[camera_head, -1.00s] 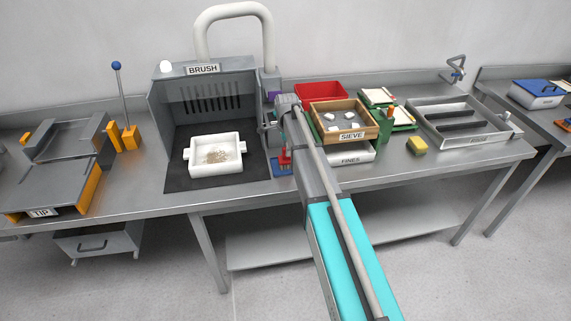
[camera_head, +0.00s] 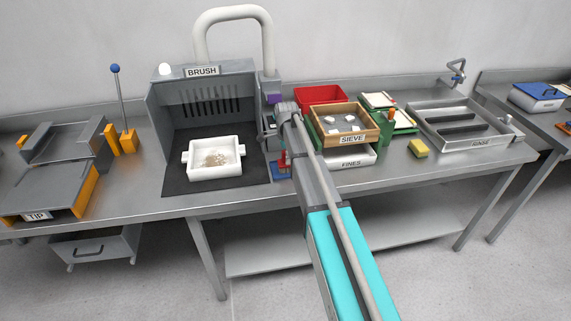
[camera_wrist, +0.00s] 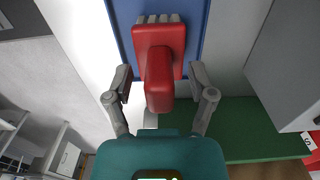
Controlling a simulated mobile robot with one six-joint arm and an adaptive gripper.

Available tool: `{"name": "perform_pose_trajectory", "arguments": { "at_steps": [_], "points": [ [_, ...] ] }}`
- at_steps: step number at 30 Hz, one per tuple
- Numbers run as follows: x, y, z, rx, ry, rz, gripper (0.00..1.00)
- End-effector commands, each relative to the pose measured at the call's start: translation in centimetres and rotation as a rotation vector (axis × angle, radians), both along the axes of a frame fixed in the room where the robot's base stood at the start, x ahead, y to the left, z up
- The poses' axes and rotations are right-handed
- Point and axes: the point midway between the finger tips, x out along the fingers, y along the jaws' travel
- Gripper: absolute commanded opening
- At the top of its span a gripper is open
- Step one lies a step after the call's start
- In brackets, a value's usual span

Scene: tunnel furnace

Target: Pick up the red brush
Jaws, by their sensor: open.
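The red brush (camera_wrist: 158,62) shows large in the wrist view, with a block-shaped head, grey bristles at its top edge and a handle rising toward the camera. It lies over a blue mat (camera_wrist: 120,22). My gripper (camera_wrist: 158,78) is open, with one finger on each side of the brush and a gap visible on both sides. In the head view, a small red part of the brush (camera_head: 283,157) shows beside my arm, over the blue mat (camera_head: 279,170). My arm hides most of the gripper there.
A white tray (camera_head: 195,173) with debris sits in the BRUSH hood left of my arm. The wooden SIEVE box (camera_head: 352,139), FINES tray (camera_head: 343,162) and red bin (camera_head: 318,94) stand close on the right. A yellow sponge (camera_head: 418,148) lies further right.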

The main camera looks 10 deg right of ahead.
Motion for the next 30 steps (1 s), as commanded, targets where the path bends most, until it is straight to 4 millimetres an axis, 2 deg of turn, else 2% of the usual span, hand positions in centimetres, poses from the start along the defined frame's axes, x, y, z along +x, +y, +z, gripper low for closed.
{"name": "perform_pose_trajectory", "arguments": {
  "at_steps": [1, 2, 12, 30],
  "points": [
    [0.0, 0.01, 0.0, 0.0, 0.0, 0.0, 0.68],
    [0.0, 0.01, 0.0, 0.0, 0.0, 0.0, 0.62],
    [0.0, 0.04, 0.0, 0.0, 0.0, 0.0, 0.0],
    [0.0, 0.05, 0.58, 0.0, 0.0, 0.001, 0.0]
  ]
}}
